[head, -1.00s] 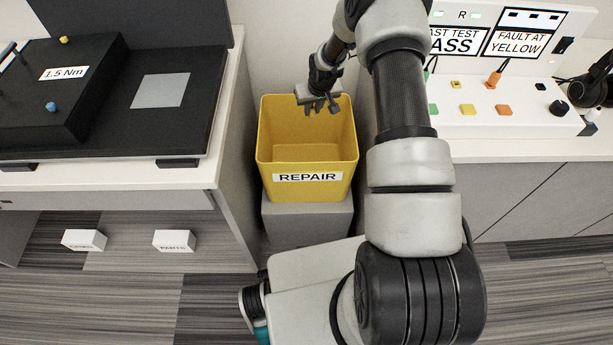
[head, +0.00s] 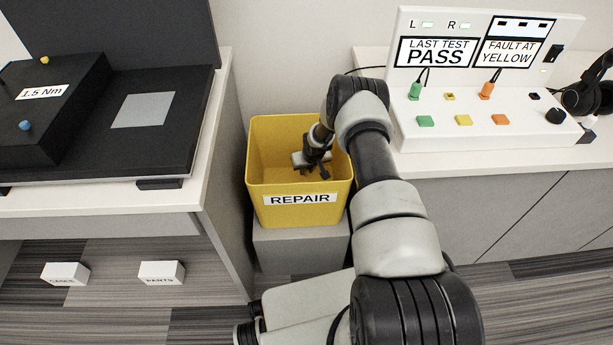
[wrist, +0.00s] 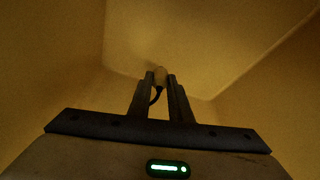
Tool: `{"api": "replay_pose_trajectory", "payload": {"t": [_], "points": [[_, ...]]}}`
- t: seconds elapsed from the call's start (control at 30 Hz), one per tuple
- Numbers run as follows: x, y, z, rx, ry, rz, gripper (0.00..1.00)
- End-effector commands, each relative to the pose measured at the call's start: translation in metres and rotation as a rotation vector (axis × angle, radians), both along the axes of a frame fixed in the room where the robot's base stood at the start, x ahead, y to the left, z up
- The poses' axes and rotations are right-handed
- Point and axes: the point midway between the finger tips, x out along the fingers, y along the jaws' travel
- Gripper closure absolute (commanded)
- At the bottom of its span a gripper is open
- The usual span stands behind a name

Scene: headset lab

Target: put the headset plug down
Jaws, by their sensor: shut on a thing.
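My gripper (head: 320,170) is inside the yellow bin labelled REPAIR (head: 257,181), below its rim. In the wrist view my gripper (wrist: 162,88) is shut on the headset plug (wrist: 160,76), a small pale piece with a dark cord curling below it. The bin's yellow walls (wrist: 55,75) surround the gripper in that view. The plug is too small to make out clearly in the head view, and whether it touches the bin floor cannot be told.
The bin stands on a grey block (head: 300,250) between two benches. At right is a test panel (head: 480,85) with coloured buttons, and a black headset (head: 590,92) beside it. At left is a black torque fixture (head: 60,110). Two white boxes (head: 160,273) lie low at left.

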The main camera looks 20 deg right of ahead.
Motion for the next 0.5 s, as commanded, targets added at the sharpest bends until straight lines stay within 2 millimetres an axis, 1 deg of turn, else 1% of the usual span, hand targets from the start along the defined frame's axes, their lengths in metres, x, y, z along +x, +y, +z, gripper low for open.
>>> {"api": "replay_pose_trajectory", "payload": {"t": [0.03,0.13,0.5], "points": [[-0.001,0.001,-0.012,0.001,0.003,-0.001,1.0],[-0.001,0.0,-0.026,0.001,0.002,-0.001,1.0],[-0.001,0.0,-0.029,0.0,0.002,-0.001,1.0]]}}
